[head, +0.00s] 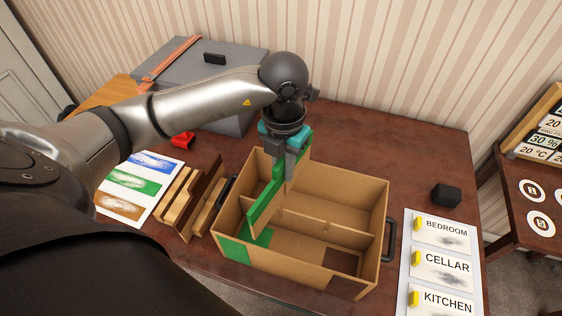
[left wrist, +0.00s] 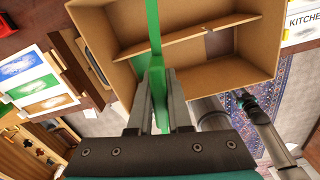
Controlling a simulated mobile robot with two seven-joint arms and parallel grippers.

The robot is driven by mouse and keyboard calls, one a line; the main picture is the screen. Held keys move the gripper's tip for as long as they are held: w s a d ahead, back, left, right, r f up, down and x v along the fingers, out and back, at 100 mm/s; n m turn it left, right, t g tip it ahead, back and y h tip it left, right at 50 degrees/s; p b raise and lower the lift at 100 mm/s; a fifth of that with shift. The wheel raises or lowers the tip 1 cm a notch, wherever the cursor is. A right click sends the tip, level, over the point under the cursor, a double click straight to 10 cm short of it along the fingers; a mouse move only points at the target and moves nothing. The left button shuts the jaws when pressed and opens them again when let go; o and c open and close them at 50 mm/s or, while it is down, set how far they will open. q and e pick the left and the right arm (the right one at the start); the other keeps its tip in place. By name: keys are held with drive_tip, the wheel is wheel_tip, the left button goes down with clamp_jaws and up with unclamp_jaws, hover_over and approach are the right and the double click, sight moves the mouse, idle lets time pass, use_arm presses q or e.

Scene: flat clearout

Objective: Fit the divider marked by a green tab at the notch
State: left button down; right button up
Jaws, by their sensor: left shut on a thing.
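My left gripper (head: 283,165) is shut on a divider (head: 266,203) with a green top edge, held upright over the left part of the cardboard box (head: 340,181). In the left wrist view the fingers (left wrist: 158,92) pinch its green strip (left wrist: 153,38). A green patch (head: 238,249) marks the box's near left corner, inside and outside. The divider's lower end hangs above or near this patch; I cannot tell whether it touches the floor. A long cardboard divider (head: 333,229) stands across the box.
Loose dividers (head: 196,200) lie left of the box beside a colour-swatch sheet (head: 139,184). A label sheet (head: 440,262) and a small black block (head: 446,194) lie to the right. A grey case (head: 205,75) stands behind. A brown patch (head: 345,288) marks the near right corner.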

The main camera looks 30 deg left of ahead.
sight(281, 182)
use_arm(q)
drive_tip(key=shift+a+f+n, duration=0.1)
drive_tip(key=shift+a+n, duration=0.2)
drive_tip(key=shift+n, duration=1)
drive_tip(key=shift+f+b, duration=2.1)
drive_tip(key=shift+f, duration=0.45)
drive_tip(key=shift+f+b, duration=3.6)
drive_tip(key=shift+f, duration=0.65)
drive_tip(key=c, duration=0.8)
unclamp_jaws()
drive_tip(key=shift+o, duration=0.2)
